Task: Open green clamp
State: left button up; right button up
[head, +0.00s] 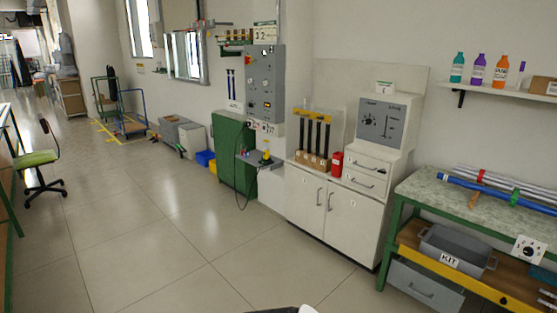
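A small green piece (515,197), which looks like the green clamp, sits around a blue rod (465,184) on the workbench at the right. It is too small to tell whether it is open or shut. The blue rod lies along the speckled benchtop (427,185), with grey rods (510,179) behind it. A small red piece (480,176) is on the rods further left. Neither of my grippers is in view.
The green-framed workbench has a yellow-edged lower shelf with a grey KIT bin (457,250). A white cabinet (333,204) stands left of it. Bottles stand on a wall shelf (500,91) above. The tiled floor (165,240) at centre left is clear.

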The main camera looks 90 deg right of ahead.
aim_at(513, 200)
jog(key=z, duration=4.3)
jog(key=i+u, duration=0.25)
jog(key=i, duration=0.3)
jog(key=i+l+u, duration=0.2)
jog(key=i, duration=0.3)
jog(key=i+l+u, duration=0.25)
jog(key=i, duration=0.3)
jog(key=i+l+u, duration=0.25)
jog(key=i, duration=0.25)
